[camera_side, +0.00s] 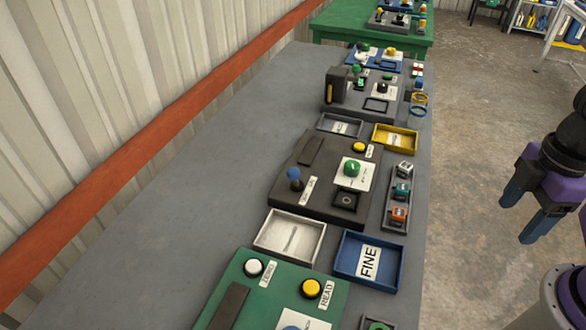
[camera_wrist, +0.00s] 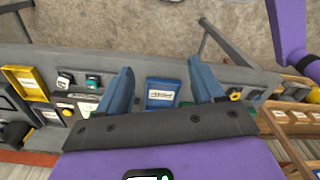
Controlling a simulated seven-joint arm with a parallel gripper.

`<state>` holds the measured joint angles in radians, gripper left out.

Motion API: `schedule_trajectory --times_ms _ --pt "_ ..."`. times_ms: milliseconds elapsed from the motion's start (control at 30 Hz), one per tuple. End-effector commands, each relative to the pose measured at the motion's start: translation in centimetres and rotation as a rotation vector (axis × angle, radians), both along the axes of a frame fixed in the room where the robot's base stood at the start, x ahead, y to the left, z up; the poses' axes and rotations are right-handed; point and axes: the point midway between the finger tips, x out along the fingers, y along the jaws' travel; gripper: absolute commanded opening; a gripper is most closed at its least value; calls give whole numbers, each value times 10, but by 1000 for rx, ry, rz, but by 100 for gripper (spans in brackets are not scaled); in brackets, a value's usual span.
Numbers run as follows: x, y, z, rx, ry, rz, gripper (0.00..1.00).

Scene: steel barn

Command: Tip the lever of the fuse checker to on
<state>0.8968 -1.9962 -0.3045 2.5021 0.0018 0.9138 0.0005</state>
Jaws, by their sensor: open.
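The device I take for the fuse checker is the dark box (camera_side: 322,205) in the middle of the bench in the side view. Its lever (camera_side: 294,176) has a blue ball knob and stands up at the box's left front, beside a white label too small to read. The box also carries a yellow button (camera_side: 359,147) and a green knob-like piece (camera_side: 352,168) on a white card. My gripper (camera_side: 521,218) is open and empty, off the bench's right side and well away from the lever. Its blue fingers show apart in the wrist view (camera_wrist: 161,66); the lever cannot be made out there.
Beside the box is a rack (camera_side: 390,214) with several small coloured blocks. A white tray (camera_side: 262,243) and a blue tray (camera_side: 341,268) marked FINE lie in front, a yellow tray (camera_side: 412,140) behind. A green device (camera_side: 252,298) stands nearest. The bench's left side (camera_side: 190,190) is clear.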

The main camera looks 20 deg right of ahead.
Motion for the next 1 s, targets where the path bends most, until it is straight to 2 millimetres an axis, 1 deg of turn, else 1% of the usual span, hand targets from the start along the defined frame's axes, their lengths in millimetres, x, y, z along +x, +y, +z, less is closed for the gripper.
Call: schedule_trajectory --times_ms 200,233,267,300,367,400,433,567,667,767,867,967,1000 --pt "0 0 0 0 0 0 67" --pt "0 0 0 0 0 0 61" --pt "0 0 0 -1 0 1 51" --pt "1 0 0 -7 -1 6 38" --pt "4 1 -2 -29 -5 27 18" --pt "8 3 -3 -54 -13 52 5" --pt "12 5 -5 -78 -18 76 0" --pt "37 16 -14 -238 -62 235 0" --pt "62 30 -21 -385 -109 386 0" --pt "86 49 -27 -531 -160 537 0" --pt "108 72 -33 -673 -215 686 0" --pt "127 101 -39 -813 -276 835 0" --pt "134 114 -42 -867 -304 892 0"
